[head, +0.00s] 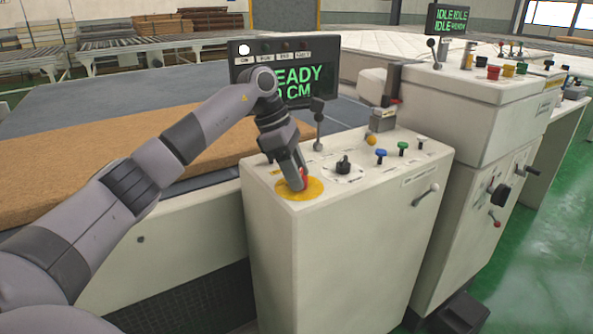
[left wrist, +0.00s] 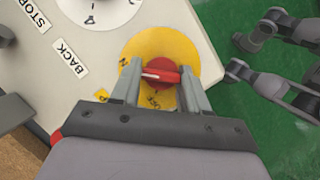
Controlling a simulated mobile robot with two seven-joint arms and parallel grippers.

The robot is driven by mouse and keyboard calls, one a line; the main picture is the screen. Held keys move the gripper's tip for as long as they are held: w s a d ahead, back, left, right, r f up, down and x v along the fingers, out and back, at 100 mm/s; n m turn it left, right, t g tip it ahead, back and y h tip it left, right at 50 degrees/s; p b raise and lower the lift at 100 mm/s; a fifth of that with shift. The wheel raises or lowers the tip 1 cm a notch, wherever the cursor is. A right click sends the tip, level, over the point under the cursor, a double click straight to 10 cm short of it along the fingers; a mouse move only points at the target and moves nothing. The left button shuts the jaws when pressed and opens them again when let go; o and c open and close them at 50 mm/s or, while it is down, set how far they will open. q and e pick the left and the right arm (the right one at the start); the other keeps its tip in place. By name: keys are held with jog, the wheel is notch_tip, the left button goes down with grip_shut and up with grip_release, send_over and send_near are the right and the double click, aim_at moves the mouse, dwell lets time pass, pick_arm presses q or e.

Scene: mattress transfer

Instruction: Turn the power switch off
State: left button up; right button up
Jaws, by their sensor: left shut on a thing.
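The red power switch (left wrist: 160,73) sits on a round yellow plate (head: 299,188) on top of the cream control console (head: 330,240). My left gripper (head: 299,181) reaches down onto the switch and is shut on it, with one finger on each side in the left wrist view (left wrist: 160,92). The white mark on the switch lies almost level and points left, near a partly hidden letter N. Another label below the switch is partly covered by the fingers. My right gripper does not show clearly in either view.
A black selector knob (head: 343,165) and blue (head: 381,154) and green (head: 402,147) buttons stand beside the switch. A display (head: 285,70) behind, partly covered by my arm, reads READY. A second console (head: 470,100) stands right. Grey jointed parts (left wrist: 285,90) show at the wrist view's right.

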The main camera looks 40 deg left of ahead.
pick_arm(q)
jog(key=n+t+p, duration=0.1)
jog(key=n, duration=0.3)
jog(key=shift+s+r+y, duration=0.1)
jog(key=shift+s+y, duration=0.05)
jog(key=shift+y, duration=0.25)
jog(key=n+t+p, duration=0.1)
jog(key=n, duration=0.1)
jog(key=shift+d+n+y, duration=0.1)
jog(key=shift+n+y, duration=0.3)
jog(key=shift+s+n+y, duration=0.1)
jog(key=shift+n+y, duration=0.2)
jog(key=shift+n, duration=0.6)
jog(key=n+y, duration=0.1)
jog(key=n, duration=0.3)
jog(key=shift+d+t+y+p, duration=0.15)
jog(key=shift+t+y+p, duration=0.25)
jog(key=shift+d+n+y, duration=0.1)
jog(key=shift+n+y, duration=0.8)
jog(key=shift+n, duration=1.6)
jog(key=o, duration=1.1)
jog(key=shift+g, duration=0.3)
jog(key=shift+c, duration=0.2)
